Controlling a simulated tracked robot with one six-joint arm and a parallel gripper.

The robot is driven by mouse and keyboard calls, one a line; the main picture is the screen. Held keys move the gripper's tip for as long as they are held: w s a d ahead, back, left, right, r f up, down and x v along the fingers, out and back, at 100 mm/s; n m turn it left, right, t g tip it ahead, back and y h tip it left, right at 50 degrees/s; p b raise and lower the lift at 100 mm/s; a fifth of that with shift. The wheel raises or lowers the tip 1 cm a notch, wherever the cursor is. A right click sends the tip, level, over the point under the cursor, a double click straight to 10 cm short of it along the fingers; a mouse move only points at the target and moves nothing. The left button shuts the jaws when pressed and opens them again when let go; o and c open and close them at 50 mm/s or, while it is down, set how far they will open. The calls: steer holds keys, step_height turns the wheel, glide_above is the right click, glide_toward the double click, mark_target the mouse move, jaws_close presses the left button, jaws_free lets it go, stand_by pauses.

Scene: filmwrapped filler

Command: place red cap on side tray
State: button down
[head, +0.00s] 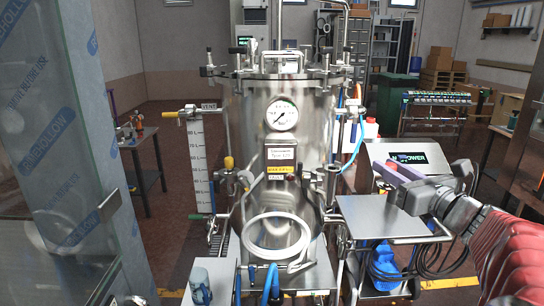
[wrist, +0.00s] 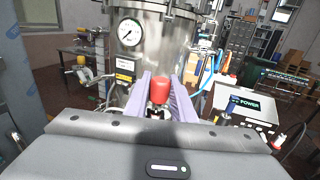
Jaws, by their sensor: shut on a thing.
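The red cap (wrist: 159,91) sits between the two pale purple fingers of my gripper (wrist: 161,82) in the wrist view, and the fingers are shut on it. In the head view my gripper (head: 386,171) reaches in from the right, with only a little red showing at its fingers. It is held above the side tray (head: 372,222), a flat metal shelf to the right of the steel tank. The part of the tray that shows looks bare. My gripper and arm hide part of its right side.
The steel tank (head: 285,150) with a gauge stands in the middle, with pipes and valves around it. A display panel (head: 420,155) stands behind my gripper. A blue container (head: 383,268) is below the tray. A film-wrapped column (head: 75,150) stands at left.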

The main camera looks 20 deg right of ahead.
steer(key=shift+w+a+f+n+y, duration=0.4)
steer(key=shift+w+a+f+y, duration=0.1)
steer(key=shift+f+y, duration=0.15)
steer(key=w+a+f+n+g+y, duration=0.2)
steer(key=w+a+f+n+y, duration=0.3)
steer(key=f, duration=0.6)
steer(key=w+a+f+n+g+y, duration=0.1)
steer(key=w+a+f+y, duration=0.4)
steer(key=f, duration=0.5)
steer(key=s+a+f+n+g+y, duration=0.2)
steer(key=a+f+n+g+y, duration=0.1)
steer(key=a+f, duration=1.4)
step_height(320, 180, down, 4)
steer(key=shift+a+r+n+g, duration=0.1)
steer(key=shift+a+n+g, duration=0.25)
steer(key=shift+n+g, duration=0.25)
steer(key=shift+s, duration=0.1)
